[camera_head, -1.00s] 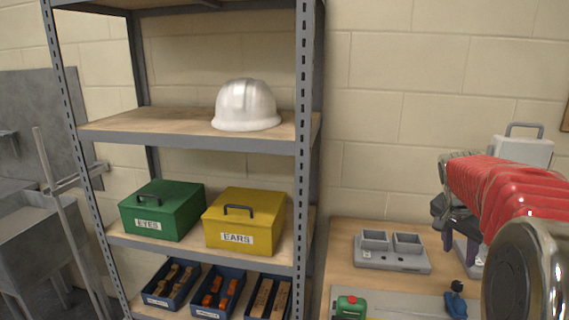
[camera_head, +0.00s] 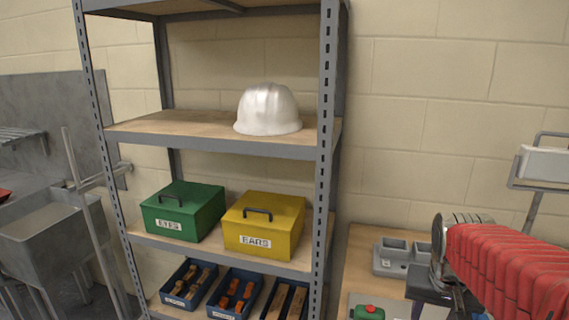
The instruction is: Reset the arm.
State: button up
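My arm, in a red ribbed sleeve, comes in from the right edge of the head view, low over the workbench. Its dark end with my gripper (camera_head: 440,293) is at the lower right, in front of the grey two-cup tray. The fingers are too small and too covered to tell whether they are open or shut. I see nothing clearly held.
A steel shelf rack (camera_head: 220,143) holds a white hard hat (camera_head: 268,110), a green EYES box (camera_head: 183,211), a yellow EARS box (camera_head: 263,224) and blue bins (camera_head: 235,294). The workbench (camera_head: 362,262) bears the grey tray (camera_head: 392,257) and a green item (camera_head: 368,312). A sink (camera_head: 45,240) stands left.

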jog(key=s+a+r+n+t+y, duration=0.1)
jog(key=s+a+n+t, duration=0.2)
jog(key=s+a, duration=0.8)
jog(key=a+n, duration=0.1)
jog(key=a, duration=0.2)
jog(key=shift+a+r+n+y, duration=0.2)
jog(key=shift+r+n+y, duration=0.2)
